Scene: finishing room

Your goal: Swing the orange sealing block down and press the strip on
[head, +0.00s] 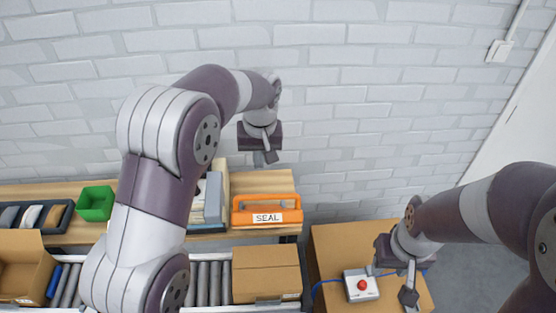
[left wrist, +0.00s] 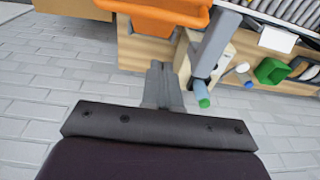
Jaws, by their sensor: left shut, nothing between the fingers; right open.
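The orange sealing block (head: 266,216), with a white SEAL label, is at the right end of the wooden shelf, above the closed carton (head: 265,272) on the rollers. The orange block also shows at the top of the left wrist view (left wrist: 160,12). My left gripper (head: 268,160) is shut and empty, above and behind the block, apart from it. Its closed fingers (left wrist: 163,88) point toward the block in the left wrist view. I cannot make out the strip. My right gripper (head: 391,284) is open and empty beside the red button box (head: 361,285).
A grey and beige device (head: 213,203) stands left of the block, partly hidden by my left arm. A green bin (head: 95,203) and dark tray (head: 58,216) sit on the shelf. An open carton (head: 22,262) is at left. A brick wall (head: 340,110) stands behind.

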